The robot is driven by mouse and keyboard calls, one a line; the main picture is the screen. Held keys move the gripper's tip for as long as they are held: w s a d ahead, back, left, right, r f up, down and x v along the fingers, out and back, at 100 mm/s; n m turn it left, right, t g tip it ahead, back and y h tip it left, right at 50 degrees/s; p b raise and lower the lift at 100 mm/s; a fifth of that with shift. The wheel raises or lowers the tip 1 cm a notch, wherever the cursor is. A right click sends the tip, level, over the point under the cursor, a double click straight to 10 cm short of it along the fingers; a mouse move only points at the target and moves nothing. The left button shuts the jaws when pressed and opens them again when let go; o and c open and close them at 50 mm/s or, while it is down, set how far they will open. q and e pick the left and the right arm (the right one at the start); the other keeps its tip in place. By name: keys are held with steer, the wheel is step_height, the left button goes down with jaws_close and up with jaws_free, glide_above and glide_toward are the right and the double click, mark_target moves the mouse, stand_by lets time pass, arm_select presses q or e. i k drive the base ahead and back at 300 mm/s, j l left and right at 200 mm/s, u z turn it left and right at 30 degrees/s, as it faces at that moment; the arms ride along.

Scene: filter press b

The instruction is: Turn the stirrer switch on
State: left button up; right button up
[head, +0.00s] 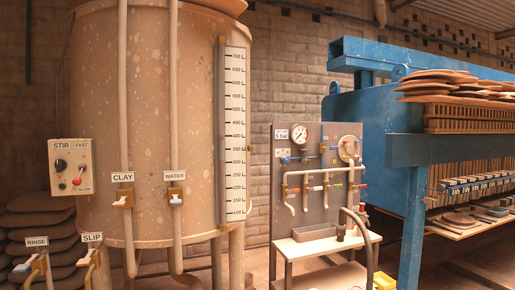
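The stirrer control box (85,158) is a pale panel at the left, in front of the big tank. It is labelled STIR, FAST and SLOW. A round black knob (60,164) sits under the STIR label. To its right is a small lever with a red ball tip (77,181), tilted down towards the SLOW label. The knob's setting is too small to read. Neither of my grippers is in view.
The tank (160,90) stands behind, with CLAY and WATER pipes and valves. RINSE and SLIP valves (90,256) are lower left, by stacked sacks (38,215). A gauge panel (300,215) and table stand mid-right. The blue filter press (375,130) fills the right.

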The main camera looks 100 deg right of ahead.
mark_target(60, 165)
steer(key=z, duration=3.05)
steer(key=i, duration=0.1)
